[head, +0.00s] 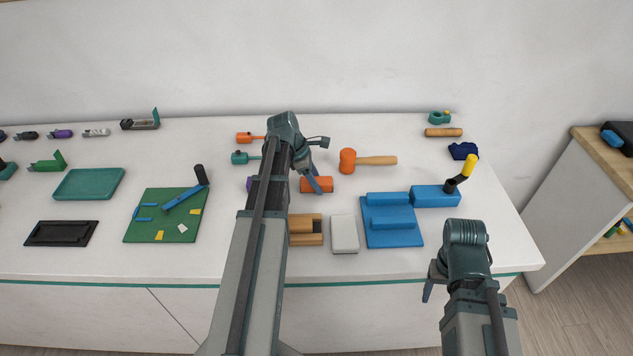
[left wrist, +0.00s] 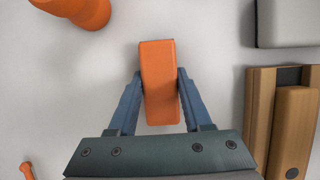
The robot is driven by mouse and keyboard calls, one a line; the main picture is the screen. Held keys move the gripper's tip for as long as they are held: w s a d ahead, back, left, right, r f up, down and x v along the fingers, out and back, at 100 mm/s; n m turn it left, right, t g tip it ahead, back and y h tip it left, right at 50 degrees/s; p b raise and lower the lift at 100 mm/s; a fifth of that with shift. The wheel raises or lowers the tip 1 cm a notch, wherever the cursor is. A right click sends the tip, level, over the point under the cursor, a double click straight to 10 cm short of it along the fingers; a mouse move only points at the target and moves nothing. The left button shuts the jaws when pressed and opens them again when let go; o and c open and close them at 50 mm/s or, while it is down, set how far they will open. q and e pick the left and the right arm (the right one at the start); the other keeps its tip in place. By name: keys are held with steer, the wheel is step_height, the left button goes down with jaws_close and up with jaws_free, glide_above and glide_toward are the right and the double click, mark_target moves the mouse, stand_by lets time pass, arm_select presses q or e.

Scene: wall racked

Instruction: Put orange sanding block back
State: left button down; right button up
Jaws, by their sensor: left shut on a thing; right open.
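The orange sanding block (head: 319,185) is near the middle of the white table, and it shows in the left wrist view (left wrist: 159,75). My left gripper (head: 313,184) is shut on it, with a blue finger on each long side in the left wrist view (left wrist: 158,98). I cannot tell whether the block touches the table. My left arm crosses the table and hides part of what lies beneath. My right gripper (head: 431,287) is open and empty, near the table's front right edge.
Nearer me are a wooden piece (head: 305,239) and a pale grey block (head: 344,234). A blue stepped piece (head: 392,236) lies to their right. An orange mallet (head: 348,161) lies behind the block to the right. A green board (head: 150,229) is left of my arm.

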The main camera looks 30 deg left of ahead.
arm_select(q)
steer(key=shift+c, duration=1.7)
jaws_free()
steer(key=shift+r+p, duration=0.3)
steer(key=shift+p, duration=0.15)
steer(key=p+v, duration=1.2)
steer(key=v, duration=0.1)
steer(key=shift+s+a, duration=0.25)
steer(key=shift+a, duration=0.1)
steer(key=shift+r, duration=0.1)
